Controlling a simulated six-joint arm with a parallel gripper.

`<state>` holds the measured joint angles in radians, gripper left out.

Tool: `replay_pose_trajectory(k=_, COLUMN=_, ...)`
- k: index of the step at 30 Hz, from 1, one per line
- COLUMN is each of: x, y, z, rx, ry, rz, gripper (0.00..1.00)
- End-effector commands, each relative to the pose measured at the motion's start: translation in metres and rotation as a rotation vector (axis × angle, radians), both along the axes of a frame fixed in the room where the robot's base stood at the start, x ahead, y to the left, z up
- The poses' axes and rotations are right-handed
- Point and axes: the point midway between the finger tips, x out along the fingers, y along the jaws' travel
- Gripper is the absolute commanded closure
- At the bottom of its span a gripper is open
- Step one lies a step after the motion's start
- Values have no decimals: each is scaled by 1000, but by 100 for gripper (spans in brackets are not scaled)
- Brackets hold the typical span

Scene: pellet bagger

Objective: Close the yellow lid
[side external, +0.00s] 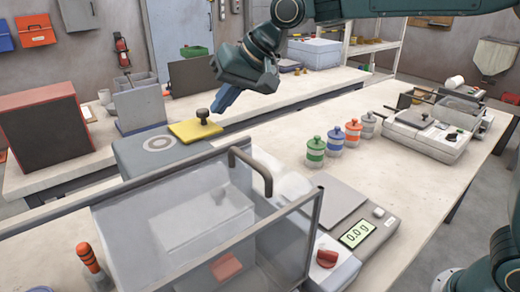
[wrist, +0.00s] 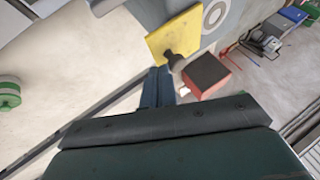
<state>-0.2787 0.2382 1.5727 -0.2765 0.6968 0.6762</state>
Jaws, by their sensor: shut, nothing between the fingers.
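The yellow lid (side external: 190,132) is a flat plate with a dark knob (side external: 203,116) on top. It lies flat at the far end of the top of a grey box (side external: 135,158), beside a pale ring marking (side external: 159,143). I cannot tell whether an opening lies under it. The lid also shows at the top of the wrist view (wrist: 170,38), with its knob (wrist: 175,60) near the fingertips. My gripper (side external: 220,112) is shut and empty, its blue fingers just right of the knob and apparently above the lid. The fingers show in the wrist view (wrist: 158,75); contact cannot be told.
A clear-walled bin (side external: 215,225) with a dark handle stands in front of the grey box. A scale (side external: 350,225) reading 0.0 g and several small jars (side external: 335,142) stand to the right. A dark red-brown box (side external: 45,128) is at left. Bare table lies right of the lid.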

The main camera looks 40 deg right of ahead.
Motion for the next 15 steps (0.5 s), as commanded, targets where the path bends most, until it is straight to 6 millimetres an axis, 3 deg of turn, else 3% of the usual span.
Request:
replay_pose_trajectory(k=5, x=0, y=12, z=-1, rx=-1, ry=1, rz=4, gripper=100)
replay_pose_trajectory(k=15, x=0, y=66, z=0, rx=0, ry=-1, rz=4, gripper=100)
